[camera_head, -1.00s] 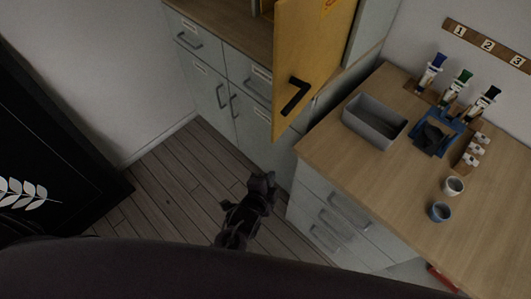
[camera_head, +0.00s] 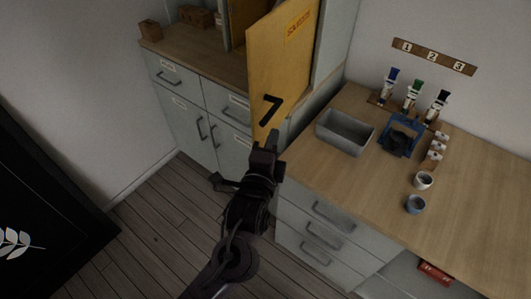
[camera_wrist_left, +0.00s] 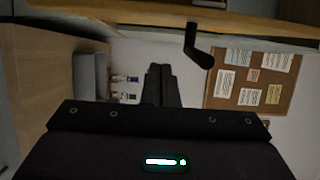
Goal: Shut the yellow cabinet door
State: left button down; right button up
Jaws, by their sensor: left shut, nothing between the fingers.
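The yellow cabinet door (camera_head: 285,62) stands open above the counter, with a black handle (camera_head: 270,109) low on its face. In the left wrist view the door's yellow face (camera_wrist_left: 180,17) runs across the top and the black handle (camera_wrist_left: 197,46) sticks out from it. My left gripper (camera_head: 272,142) is shut and empty, just below the door's lower edge and handle in the head view. In the left wrist view its closed fingers (camera_wrist_left: 161,84) sit below and left of the handle, apart from it. My right gripper is not in view.
A grey bin (camera_head: 345,132) stands on the wooden counter (camera_head: 318,178) at right, with bottles, a blue holder (camera_head: 402,136) and two cups behind and beside it. Drawers are below. The wooden floor (camera_head: 160,235) at left is clear. A pinboard (camera_wrist_left: 254,76) hangs on the wall.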

aim_at(258, 130)
pick_arm(q)
jog(key=w+a+p, duration=0.1)
jog(key=w+a, duration=0.2)
jog(key=shift+w+a, duration=0.1)
jog(key=shift+a, duration=0.05)
jog(key=shift+f, duration=0.1)
jog(key=shift+w, duration=0.1)
